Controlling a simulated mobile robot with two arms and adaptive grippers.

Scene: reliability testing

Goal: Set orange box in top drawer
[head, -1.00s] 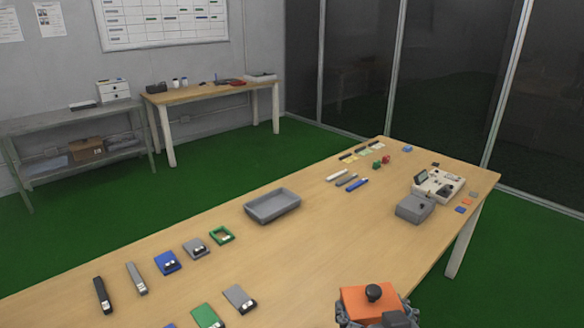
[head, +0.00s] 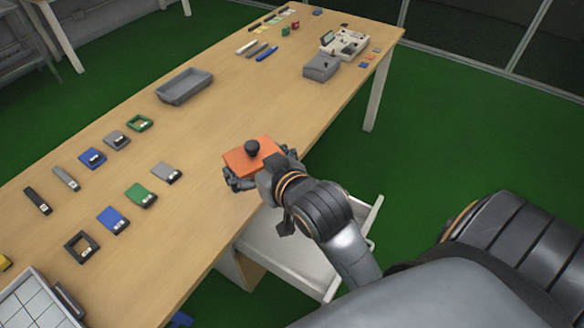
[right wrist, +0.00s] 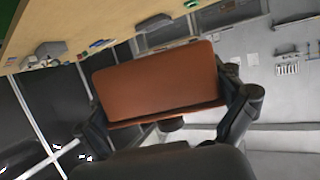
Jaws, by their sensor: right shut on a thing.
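The orange box (head: 254,158) has a black knob on its top. My right gripper (head: 258,175) is shut on it and holds it at the near edge of the wooden table in the head view. The box also fills the middle of the right wrist view (right wrist: 160,82), with a finger on each side. An open white drawer (head: 290,262) juts out below the table edge, under my right forearm, which hides part of it. The visible part of its inside looks empty. My left gripper is not in view.
The table (head: 215,125) carries a grey tray (head: 184,86), a grey box with a device (head: 321,67), and several small blue, green and grey pieces (head: 112,220). A white gridded board (head: 35,302) lies at the lower left. Green floor is clear to the right.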

